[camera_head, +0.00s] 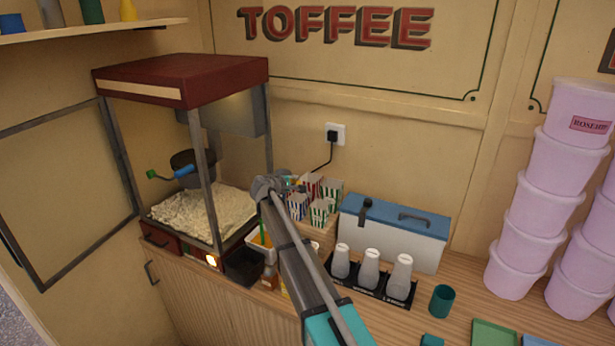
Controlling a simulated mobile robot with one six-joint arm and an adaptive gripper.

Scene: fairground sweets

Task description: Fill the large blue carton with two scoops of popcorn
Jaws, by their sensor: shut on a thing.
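Popcorn (203,213) lies in a heap on the floor of the glass-sided popcorn machine (180,77), which has a dark red top. Its framed door (62,128) stands open to the left. Striped cartons stand in a wooden holder (318,236) right of my arm: a blue one (297,207) at the front left, a red one (311,187) behind, and green ones (331,190) at the right. I cannot tell the blue carton's size. My arm reaches up from the bottom to a joint beside the cartons. My gripper is hidden beyond it. I cannot make out a scoop.
A dark bin (245,267) and a white tub (256,246) sit between the machine and my arm. Right of it are a blue-lidded cool box (395,232), white shakers (370,268), a green cup (442,301) and stacked pink tubs (548,202). Some wooden counter (465,270) is clear.

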